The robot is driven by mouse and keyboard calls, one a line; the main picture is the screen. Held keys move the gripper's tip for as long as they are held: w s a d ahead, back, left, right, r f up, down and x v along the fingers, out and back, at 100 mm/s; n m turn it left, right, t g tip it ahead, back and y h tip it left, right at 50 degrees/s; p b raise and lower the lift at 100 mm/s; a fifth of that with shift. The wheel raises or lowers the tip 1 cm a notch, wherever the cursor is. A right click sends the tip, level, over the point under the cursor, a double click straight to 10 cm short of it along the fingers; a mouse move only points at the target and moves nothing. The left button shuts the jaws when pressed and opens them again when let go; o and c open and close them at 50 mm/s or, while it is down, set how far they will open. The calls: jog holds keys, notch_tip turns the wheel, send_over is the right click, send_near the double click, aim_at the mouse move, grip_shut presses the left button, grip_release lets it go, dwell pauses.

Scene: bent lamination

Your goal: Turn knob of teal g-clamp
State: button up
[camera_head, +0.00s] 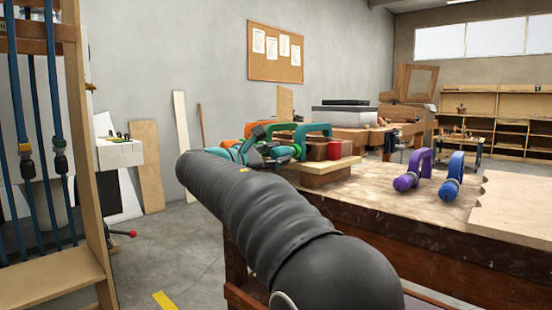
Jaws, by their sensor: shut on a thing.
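The teal g-clamp (314,129) stands at the left end of the workbench, over a stack of wooden pieces (318,165). Its curved frame shows above the wood. The fingers and most of the knob are hard to make out. My thick dark arm hides the area below and in front.
A purple clamp (412,172) and a blue clamp (453,177) stand farther right on the workbench (375,190). Clear benchtop lies between.

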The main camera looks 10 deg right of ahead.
jog(key=shift+f+m+b, duration=0.1)
jog(key=shift+m+b, duration=0.3)
jog(key=shift+m, duration=0.8)
jog(key=o, duration=1.2)
jog(key=shift+c, duration=0.2)
jog(key=v, duration=1.2)
jog(key=shift+w, duration=0.1)
jog(key=shift+m, duration=0.3)
